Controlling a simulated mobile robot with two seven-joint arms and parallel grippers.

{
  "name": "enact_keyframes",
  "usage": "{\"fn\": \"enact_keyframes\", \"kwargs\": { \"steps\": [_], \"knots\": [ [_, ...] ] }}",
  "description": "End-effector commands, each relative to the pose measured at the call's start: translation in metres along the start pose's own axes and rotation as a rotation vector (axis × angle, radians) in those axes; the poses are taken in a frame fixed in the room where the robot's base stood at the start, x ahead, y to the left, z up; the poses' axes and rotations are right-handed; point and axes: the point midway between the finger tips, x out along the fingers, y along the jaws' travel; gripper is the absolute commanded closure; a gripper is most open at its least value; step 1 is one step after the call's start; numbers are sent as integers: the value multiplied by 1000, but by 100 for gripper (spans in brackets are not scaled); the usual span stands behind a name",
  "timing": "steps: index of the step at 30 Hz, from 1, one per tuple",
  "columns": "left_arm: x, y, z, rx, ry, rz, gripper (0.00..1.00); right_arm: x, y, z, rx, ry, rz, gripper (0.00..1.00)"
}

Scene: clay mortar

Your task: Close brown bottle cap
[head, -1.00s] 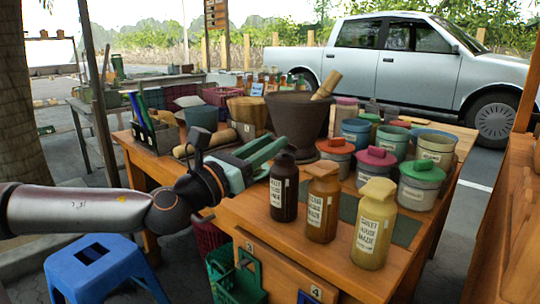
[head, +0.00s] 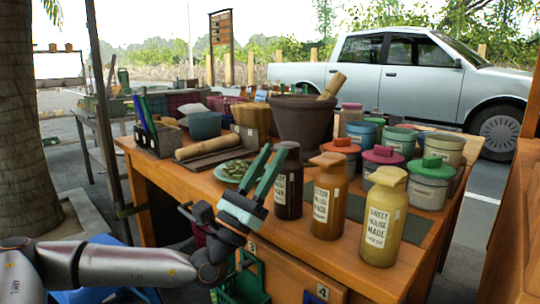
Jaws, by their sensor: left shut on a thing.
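A dark brown bottle (head: 288,188) stands upright near the table's front edge, its rounded top in view. To its right stand a lighter brown bottle (head: 328,203) with a wide brown top and a yellow bottle (head: 382,220) with a wide yellow top, both upright. My left gripper (head: 273,152) is just left of the dark bottle, its green fingers slanting up and right. The fingertips are close to that bottle's top; I cannot tell whether they touch. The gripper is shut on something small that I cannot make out. My right gripper is not in view.
Several lidded jars (head: 384,165) crowd the table's right side. Behind the bottles is a large dark mortar (head: 301,124) with a pestle. A plate of green leaves (head: 235,171) and a wooden roller (head: 203,146) lie to the left. A green crate (head: 243,282) is below the table edge.

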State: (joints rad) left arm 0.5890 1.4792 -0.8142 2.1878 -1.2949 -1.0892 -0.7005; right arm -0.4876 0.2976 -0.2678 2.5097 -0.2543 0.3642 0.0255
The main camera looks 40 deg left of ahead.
Motion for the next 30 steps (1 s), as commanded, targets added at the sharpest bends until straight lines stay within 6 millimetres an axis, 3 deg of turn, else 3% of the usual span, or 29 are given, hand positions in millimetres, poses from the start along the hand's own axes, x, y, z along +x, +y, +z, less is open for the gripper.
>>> {"fn": "enact_keyframes", "kwargs": {
  "steps": [18,19,26,30],
  "knots": [
    [-2,0,-2,1,-41,0,100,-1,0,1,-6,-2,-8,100],
    [-2,0,-2,1,-41,1,67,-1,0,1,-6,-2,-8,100],
    [-2,0,-2,1,-40,0,42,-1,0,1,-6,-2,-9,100],
    [-2,0,-2,1,-40,0,40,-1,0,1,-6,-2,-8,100]
  ]
}}
